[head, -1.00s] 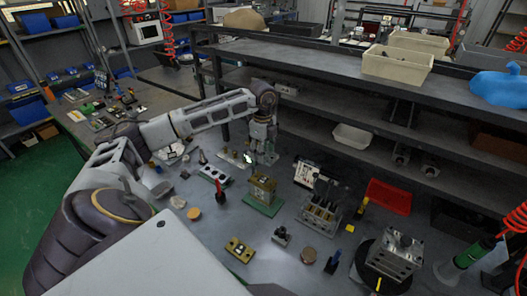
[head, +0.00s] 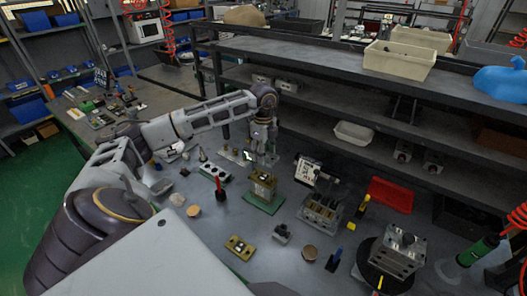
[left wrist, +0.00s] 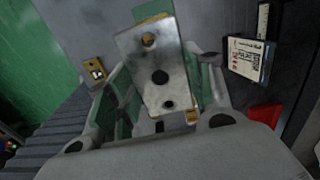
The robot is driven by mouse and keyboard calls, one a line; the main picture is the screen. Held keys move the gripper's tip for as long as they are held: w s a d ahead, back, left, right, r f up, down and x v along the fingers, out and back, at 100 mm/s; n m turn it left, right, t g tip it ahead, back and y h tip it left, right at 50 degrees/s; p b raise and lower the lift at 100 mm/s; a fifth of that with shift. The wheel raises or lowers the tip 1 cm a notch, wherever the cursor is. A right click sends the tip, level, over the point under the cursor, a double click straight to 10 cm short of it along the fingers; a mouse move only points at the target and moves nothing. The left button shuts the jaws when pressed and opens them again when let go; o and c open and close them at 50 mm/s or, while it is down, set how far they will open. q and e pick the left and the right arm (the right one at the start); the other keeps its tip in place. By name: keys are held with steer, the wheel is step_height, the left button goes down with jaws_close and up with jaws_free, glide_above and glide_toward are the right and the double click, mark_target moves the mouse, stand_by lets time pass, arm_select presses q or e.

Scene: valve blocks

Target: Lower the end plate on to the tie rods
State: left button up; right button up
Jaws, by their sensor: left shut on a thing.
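The end plate (left wrist: 160,78), a steel plate with holes, sits between the fingers of my left gripper in the left wrist view. My left gripper (head: 262,158) is shut on it; in the head view the gripper hangs just above and behind the brass-coloured valve block stack (head: 263,184) on its green base (head: 264,206). Brass-coloured edges show past the plate in the wrist view. The tie rods are too small or hidden to make out, so I cannot tell whether the plate touches them. My right gripper is not in view.
A grey block with several bores (head: 322,210) stands to the right of the stack, with a labelled case (head: 307,170) behind it. A red tray (head: 391,194) and a steel block (head: 400,247) stand farther right. A small brass plate (head: 239,247) lies in front. Shelving rises behind.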

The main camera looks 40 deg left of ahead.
mark_target(264, 177)
arm_select(q)
steer(key=shift+f+b, duration=1)
steer(key=shift+f, duration=0.8)
steer(key=shift+f+b, duration=2.15)
steer(key=shift+f, duration=1.15)
stand_by(1.9)
steer(key=o, duration=1.3)
steer(key=shift+r, duration=0.1)
